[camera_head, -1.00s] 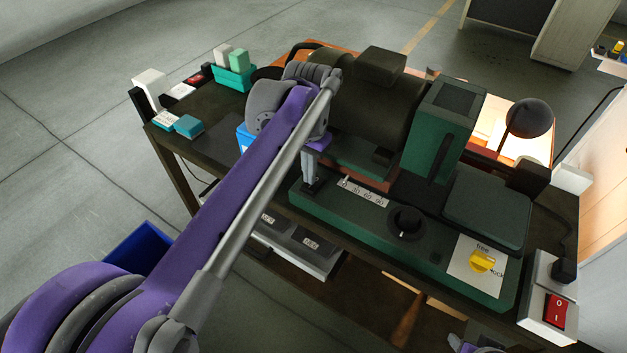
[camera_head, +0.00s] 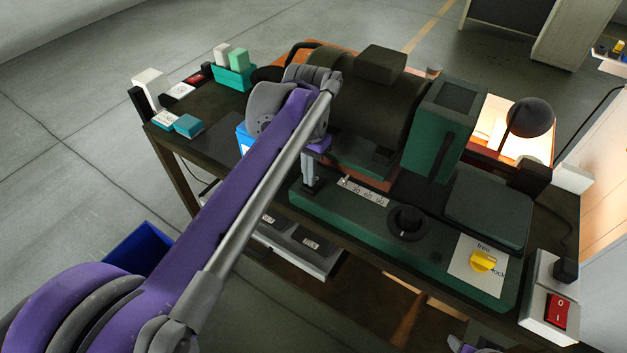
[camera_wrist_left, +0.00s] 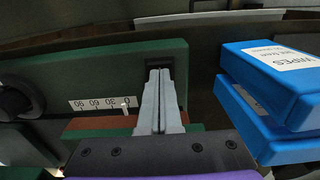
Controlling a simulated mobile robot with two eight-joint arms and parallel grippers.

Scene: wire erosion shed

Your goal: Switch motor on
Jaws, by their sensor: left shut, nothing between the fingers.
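The green machine base (camera_head: 405,240) lies along the bench and carries a dark motor-like body (camera_head: 372,105). My left gripper (camera_head: 309,188) points down at the base's left end, beside the 0-to-90 scale. In the left wrist view its shut, empty fingers (camera_wrist_left: 160,75) reach a dark recess (camera_wrist_left: 158,63) in the green panel; whether they press anything inside cannot be told. A white box with a red rocker switch (camera_head: 558,311) marked 0 and I stands at the bench's right end. Its setting is unclear.
A black knob (camera_head: 407,222) and a yellow free/lock knob (camera_head: 483,261) are on the base. A blue wipes box (camera_wrist_left: 265,75) stands close beside my left fingers. Small boxes (camera_head: 177,122) sit on the bench's left end. A round dark lamp (camera_head: 530,118) stands behind.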

